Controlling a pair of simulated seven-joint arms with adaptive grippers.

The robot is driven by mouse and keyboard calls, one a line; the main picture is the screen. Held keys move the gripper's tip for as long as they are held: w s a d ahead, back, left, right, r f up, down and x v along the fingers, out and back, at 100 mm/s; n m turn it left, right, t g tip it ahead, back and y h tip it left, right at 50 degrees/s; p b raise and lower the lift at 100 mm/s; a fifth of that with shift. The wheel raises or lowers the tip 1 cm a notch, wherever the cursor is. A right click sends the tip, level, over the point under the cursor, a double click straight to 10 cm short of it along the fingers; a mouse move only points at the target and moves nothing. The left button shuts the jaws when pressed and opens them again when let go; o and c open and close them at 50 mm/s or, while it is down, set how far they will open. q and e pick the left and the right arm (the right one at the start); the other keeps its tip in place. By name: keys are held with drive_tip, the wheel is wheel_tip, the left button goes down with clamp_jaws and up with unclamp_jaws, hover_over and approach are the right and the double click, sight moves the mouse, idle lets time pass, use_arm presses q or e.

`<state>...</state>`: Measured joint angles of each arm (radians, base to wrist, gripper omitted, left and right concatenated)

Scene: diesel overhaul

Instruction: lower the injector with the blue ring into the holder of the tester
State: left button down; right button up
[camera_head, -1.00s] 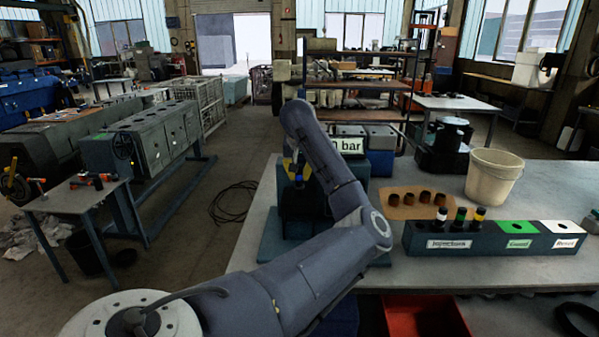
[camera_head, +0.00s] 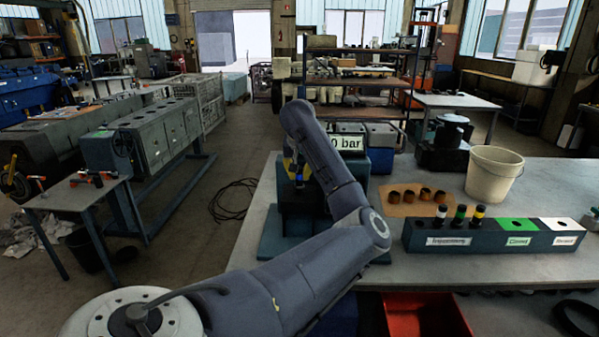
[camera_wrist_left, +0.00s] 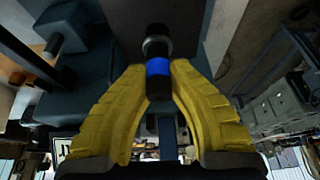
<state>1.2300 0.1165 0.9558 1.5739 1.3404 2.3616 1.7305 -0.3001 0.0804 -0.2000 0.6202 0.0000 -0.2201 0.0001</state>
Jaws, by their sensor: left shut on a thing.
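The injector with the blue ring (camera_wrist_left: 158,67) is dark, with a grey end, and sits between the yellow fingers of my left gripper (camera_wrist_left: 160,75). In the head view the blue ring (camera_head: 299,184) shows small, just above the dark body of the tester (camera_head: 300,207). My left gripper (camera_head: 291,168) is shut on the injector and mostly hidden behind my own arm. The holder's opening is hidden, so I cannot tell whether the injector's lower end is inside it. My right gripper is not in view.
A rack (camera_head: 490,239) on the bench holds several injectors with white, green and yellow rings, beside green and white sections. Brown cups (camera_head: 410,195) lie behind it. A white bucket (camera_head: 493,174) stands at the right. A red bin (camera_head: 425,315) is at the front edge.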

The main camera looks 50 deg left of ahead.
use_arm(q)
drive_tip(key=shift+f, duration=0.9)
drive_tip(key=c, duration=0.8)
unclamp_jaws()
drive_tip(key=shift+o, duration=0.2)
drive_tip(key=shift+r, duration=3.45)
drive_tip(key=shift+s+a, duration=0.1)
